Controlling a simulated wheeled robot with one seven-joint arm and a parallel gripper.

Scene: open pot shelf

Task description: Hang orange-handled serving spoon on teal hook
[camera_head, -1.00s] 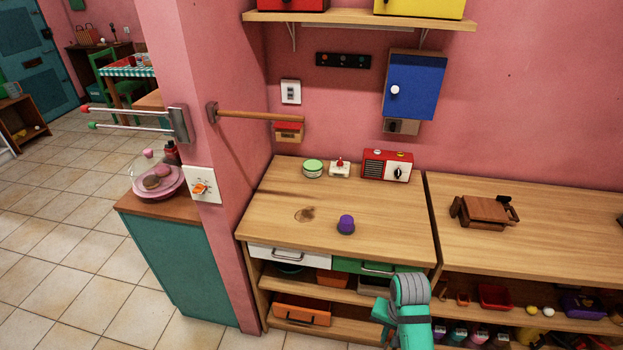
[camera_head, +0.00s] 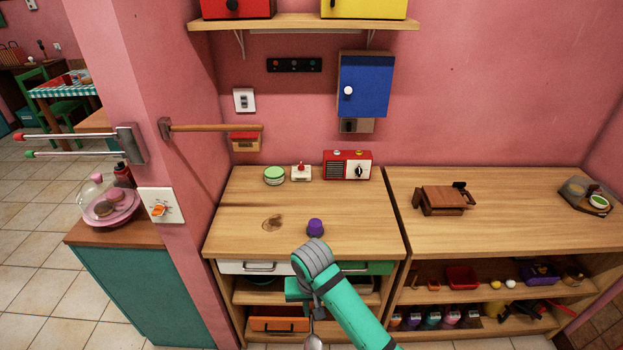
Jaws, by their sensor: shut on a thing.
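My teal arm reaches in from the bottom of the head view, and my gripper (camera_head: 304,298) is at its end, in front of the wooden cabinet. It is shut on a spoon (camera_head: 314,341), whose metal bowl hangs below it at the picture's bottom edge. The spoon's handle is hidden, so I cannot tell its colour. Two metal rods stick out left from a bracket (camera_head: 131,143) on the pink wall's end. The upper rod has a red tip (camera_head: 18,136); the lower has a green or teal tip (camera_head: 29,154). Both are far left of my gripper. No other teal hook is clear.
A wooden peg (camera_head: 215,128) juts from the pink wall. A purple knob-like object (camera_head: 315,228) and a red radio (camera_head: 347,165) stand on the cabinet top. A teal low cabinet (camera_head: 140,290) with a pink plate (camera_head: 112,208) stands left. Tiled floor at left is open.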

